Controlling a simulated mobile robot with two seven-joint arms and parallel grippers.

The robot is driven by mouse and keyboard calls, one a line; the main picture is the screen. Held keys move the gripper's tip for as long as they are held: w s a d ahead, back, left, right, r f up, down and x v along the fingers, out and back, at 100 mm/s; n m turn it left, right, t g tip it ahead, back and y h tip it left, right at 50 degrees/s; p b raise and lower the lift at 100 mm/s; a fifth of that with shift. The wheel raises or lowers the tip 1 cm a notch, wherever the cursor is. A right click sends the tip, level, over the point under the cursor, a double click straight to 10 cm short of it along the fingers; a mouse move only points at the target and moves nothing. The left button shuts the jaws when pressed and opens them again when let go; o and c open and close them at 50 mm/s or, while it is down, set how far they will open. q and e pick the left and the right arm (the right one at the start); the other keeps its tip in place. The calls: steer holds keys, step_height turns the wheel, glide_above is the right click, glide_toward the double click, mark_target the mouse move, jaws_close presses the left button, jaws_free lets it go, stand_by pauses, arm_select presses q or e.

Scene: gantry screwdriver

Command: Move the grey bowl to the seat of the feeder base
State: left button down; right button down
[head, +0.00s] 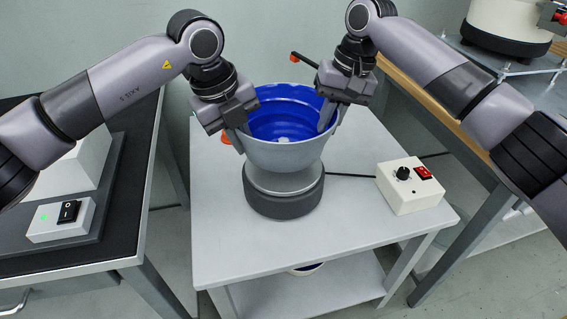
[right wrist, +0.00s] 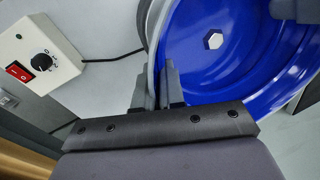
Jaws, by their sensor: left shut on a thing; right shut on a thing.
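The grey bowl (head: 285,152) has a blue stepped inside and is upright. In the head view it is directly over the round feeder base (head: 284,196), which has a light top and a dark lower ring. I cannot tell whether the bowl touches the seat, which the bowl hides. My left gripper (head: 236,136) is shut on the bowl's left rim. My right gripper (head: 328,122) is shut on its right rim. In the right wrist view the fingers (right wrist: 158,90) straddle the bowl's wall, and a hex nut (right wrist: 214,41) shows at the centre of the blue floor.
The base stands on a white cart (head: 235,245) with a lower shelf. A control box (head: 405,190) with a knob and red switch sits right of it, cabled towards the base. A black-topped bench (head: 100,235) is at left and a wooden-edged table (head: 440,98) at right.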

arm_select(q)
steer(key=shift+a+f, duration=0.1)
arm_select(e)
steer(key=shift+w+d+f, duration=0.1)
steer(key=shift+d, duration=0.1)
